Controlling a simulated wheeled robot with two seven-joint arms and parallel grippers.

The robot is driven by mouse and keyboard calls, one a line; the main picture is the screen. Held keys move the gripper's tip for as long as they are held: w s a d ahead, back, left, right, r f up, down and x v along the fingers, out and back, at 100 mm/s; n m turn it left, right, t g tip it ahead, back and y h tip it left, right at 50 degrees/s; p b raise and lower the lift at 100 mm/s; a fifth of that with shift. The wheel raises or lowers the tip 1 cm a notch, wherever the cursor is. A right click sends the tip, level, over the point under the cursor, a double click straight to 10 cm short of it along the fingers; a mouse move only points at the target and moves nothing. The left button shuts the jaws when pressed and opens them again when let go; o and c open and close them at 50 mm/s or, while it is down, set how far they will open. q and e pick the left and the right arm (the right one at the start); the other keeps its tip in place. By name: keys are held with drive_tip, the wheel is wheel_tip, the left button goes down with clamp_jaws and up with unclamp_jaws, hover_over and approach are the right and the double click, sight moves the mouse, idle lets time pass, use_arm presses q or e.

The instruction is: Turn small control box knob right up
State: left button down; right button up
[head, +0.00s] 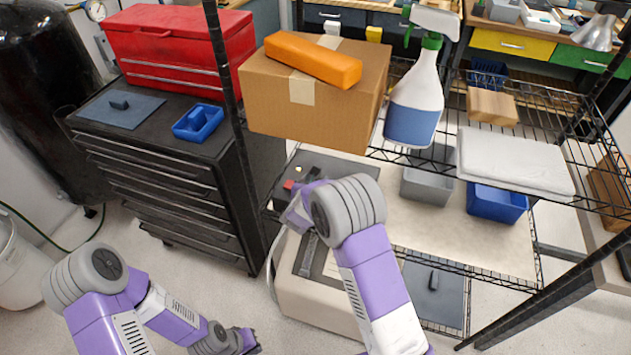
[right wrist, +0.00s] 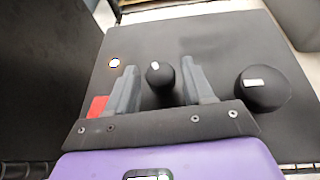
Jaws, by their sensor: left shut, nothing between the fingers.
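The control box (right wrist: 225,40) has a dark top panel. In the right wrist view it carries a small black knob (right wrist: 155,82) with a white mark, a larger black knob (right wrist: 265,95) with a white mark, a red button (right wrist: 97,106) and a small pale round light (right wrist: 114,62). My right gripper (right wrist: 159,67) is open, with one finger on each side of the small knob and visible gaps to it. My left gripper (head: 252,343) is shut and empty, low over the floor.
A cardboard box (head: 330,105) with an orange case (head: 312,60) and a spray bottle (head: 415,95) stand on the upper shelf above the control box. A dark rack post (head: 228,90) is close by on the left. A black drawer cabinet (head: 160,165) stands further left.

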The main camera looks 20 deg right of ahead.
drive_tip(key=c, duration=0.8)
drive_tip(key=shift+w+a+r+m+g+h+p, duration=0.1)
drive_tip(key=shift+a+m+g+h+p, duration=0.1)
drive_tip(key=shift+m+g+h+p, duration=0.55)
drive_tip(key=m+g+h+p, duration=0.1)
drive_tip(key=m+g+h, duration=0.1)
drive_tip(key=m, duration=0.1)
drive_tip(key=shift+w+a+h, duration=0.1)
drive_tip(key=shift+w+h, duration=0.05)
drive_tip(key=shift+h, duration=0.2)
drive_tip(key=shift+w+m+g+h+b, duration=0.1)
drive_tip(key=shift+m+g+h+b, duration=0.2)
drive_tip(key=shift+m+g+h, duration=0.6)
drive_tip(key=shift+w+m+g+b, duration=0.1)
drive_tip(key=shift+m+g+b, duration=0.6)
drive_tip(key=shift+m+g, duration=0.55)
drive_tip(key=shift+h, duration=0.3)
